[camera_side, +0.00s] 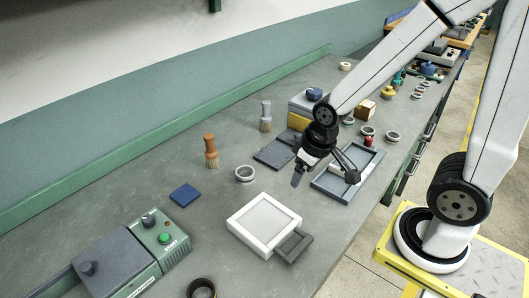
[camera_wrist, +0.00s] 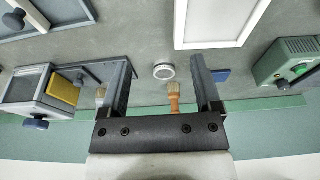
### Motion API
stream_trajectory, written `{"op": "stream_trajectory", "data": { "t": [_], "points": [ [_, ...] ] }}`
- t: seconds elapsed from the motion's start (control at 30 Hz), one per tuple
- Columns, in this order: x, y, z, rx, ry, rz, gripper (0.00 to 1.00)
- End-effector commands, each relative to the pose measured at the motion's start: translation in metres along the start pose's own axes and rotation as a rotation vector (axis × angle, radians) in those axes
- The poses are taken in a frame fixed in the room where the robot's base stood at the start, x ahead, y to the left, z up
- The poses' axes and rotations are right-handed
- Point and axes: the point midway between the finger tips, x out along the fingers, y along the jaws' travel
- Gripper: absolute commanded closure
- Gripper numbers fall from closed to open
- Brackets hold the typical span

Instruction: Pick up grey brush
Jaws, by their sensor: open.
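The grey brush (camera_side: 265,117) stands upright on the bench in the side view, left of the grey box and behind a dark flat plate. In the wrist view a pale part of the grey brush (camera_wrist: 100,97) shows beside the left finger, which partly hides it. My gripper (camera_side: 325,174) is open and empty above the bench, nearer the front edge than the brush and apart from it. In the wrist view my gripper (camera_wrist: 161,72) has its two fingers spread wide with nothing held between them.
An orange-handled brush (camera_side: 210,151) stands left of the grey brush, with a metal ring (camera_side: 244,174) near it. A grey box with a yellow block (camera_side: 298,121) stands right of the grey brush. A white-rimmed tray (camera_side: 236,238) and green control box (camera_side: 165,242) are nearer the camera.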

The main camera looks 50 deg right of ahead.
Motion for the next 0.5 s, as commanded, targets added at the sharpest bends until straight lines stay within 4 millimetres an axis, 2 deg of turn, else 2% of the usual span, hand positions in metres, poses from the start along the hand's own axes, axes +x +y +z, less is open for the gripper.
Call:
{"op": "stream_trajectory", "data": {
  "t": [0.17,0.27,0.37,0.5],
  "points": [
    [0.001,0.001,-0.004,0.004,0.009,0.000,0.19],
    [0.003,0.002,-0.013,0.016,0.031,-0.002,0.19],
    [0.008,0.006,-0.030,0.037,0.076,-0.002,0.19],
    [0.019,0.017,-0.067,0.086,0.172,0.003,0.19]
  ]
}}
